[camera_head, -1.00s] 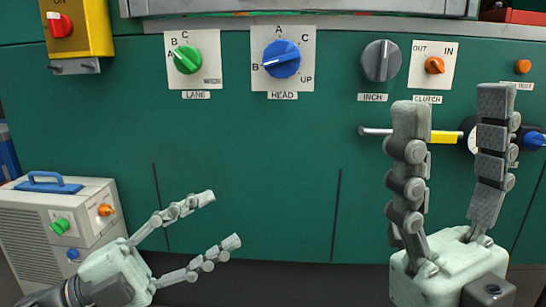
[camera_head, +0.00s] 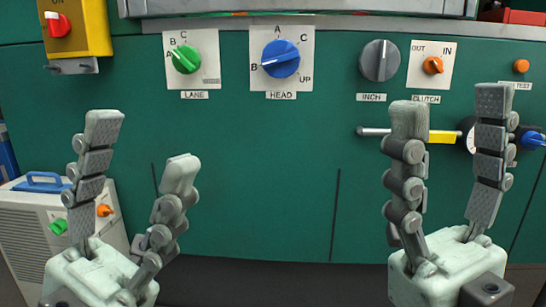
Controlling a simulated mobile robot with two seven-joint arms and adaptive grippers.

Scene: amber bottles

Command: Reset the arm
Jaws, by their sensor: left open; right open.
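My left gripper (camera_head: 140,146) is at the lower left with its fingers pointing up, open and empty. It stands in front of the green panel and partly covers a beige box. My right gripper (camera_head: 452,97) is at the lower right, also pointing up, open and empty. Its fingers partly cover a bar with a yellow part (camera_head: 443,137) and a small round gauge (camera_head: 467,132). Neither gripper visibly holds anything.
The green panel (camera_head: 270,180) carries a green LANE knob (camera_head: 186,59), a blue HEAD knob (camera_head: 281,58), a grey INCH knob (camera_head: 380,60) and an orange CLUTCH knob (camera_head: 433,65). A beige box (camera_head: 22,245) stands at left. The panel's lower middle is clear.

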